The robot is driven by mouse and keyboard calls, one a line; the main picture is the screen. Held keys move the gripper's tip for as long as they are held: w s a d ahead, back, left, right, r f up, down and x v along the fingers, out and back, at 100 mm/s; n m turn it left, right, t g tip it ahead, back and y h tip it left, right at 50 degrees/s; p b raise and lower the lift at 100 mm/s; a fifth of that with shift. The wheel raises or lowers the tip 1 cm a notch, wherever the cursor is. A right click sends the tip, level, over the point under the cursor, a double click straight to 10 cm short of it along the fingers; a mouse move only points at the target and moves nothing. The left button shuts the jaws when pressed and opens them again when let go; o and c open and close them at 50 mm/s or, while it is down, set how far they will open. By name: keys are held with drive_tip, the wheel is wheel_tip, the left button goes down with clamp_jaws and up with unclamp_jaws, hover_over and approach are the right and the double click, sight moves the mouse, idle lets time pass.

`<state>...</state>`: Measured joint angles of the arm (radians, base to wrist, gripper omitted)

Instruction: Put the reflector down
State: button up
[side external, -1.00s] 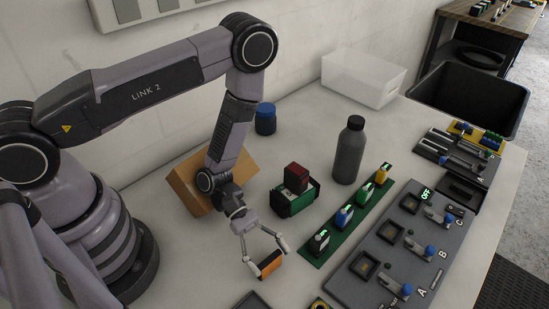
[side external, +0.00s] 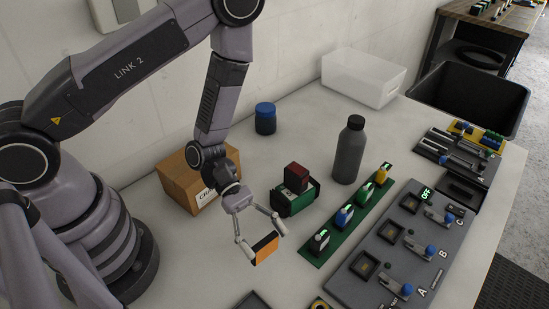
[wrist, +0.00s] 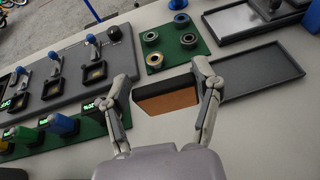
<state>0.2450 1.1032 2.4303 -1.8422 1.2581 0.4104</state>
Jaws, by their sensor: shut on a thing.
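The orange reflector (side external: 265,250) with a dark edge is held between the fingers of my gripper (side external: 262,243). In the side view it is tilted and appears to hang above the white table, left of the green strip. In the wrist view the reflector (wrist: 167,97) spans the gap between the two fingers of my gripper (wrist: 165,92), which are shut on it. Its orange face shows there below a dark upper side.
A green strip (side external: 309,256) holds several coloured units. A grey panel (side external: 345,284) with levers lies right of it. The wrist view shows a dark empty tray (wrist: 262,72) and a green plate with rings (wrist: 176,36). A cardboard box (side external: 183,187), green holder (side external: 298,208) and bottle (side external: 349,152) stand behind.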

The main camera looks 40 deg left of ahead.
drive_tip(key=w+a+r+n+t+y, duration=0.2)
drive_tip(key=w+a+r+n+t, duration=0.4)
drive_tip(key=w+a+r, duration=0.3)
drive_tip(key=w+a+r+n+t+y, duration=0.3)
drive_tip(key=w+a+r+n+t, duration=0.35)
drive_tip(key=w, duration=0.45)
drive_tip(key=w+a+r+n+t+y, duration=0.15)
drive_tip(key=a+r+n+y, duration=0.25)
drive_tip(key=a+r, duration=0.4)
drive_tip(key=shift+w+d+f+m+g+h, duration=0.25)
drive_tip(key=shift+w+f+m+g+h, duration=0.65)
drive_tip(key=shift+f, duration=4)
drive_tip(key=shift+w+d+f+m+g+h, duration=0.2)
drive_tip(key=shift+w+f+m+h, duration=0.7)
drive_tip(key=shift+f, duration=4.05)
drive_tip(key=shift+w+d+f+m+g+h, duration=0.4)
drive_tip(key=shift+f+m+h, duration=1.05)
drive_tip(key=shift+f, duration=3.45)
drive_tip(key=shift+a+f+m+y, duration=0.15)
drive_tip(key=shift+f+m+y, duration=0.2)
drive_tip(key=shift+f, duration=0.1)
drive_tip(key=shift+s+f, duration=0.1)
drive_tip(key=shift+f, duration=0.2)
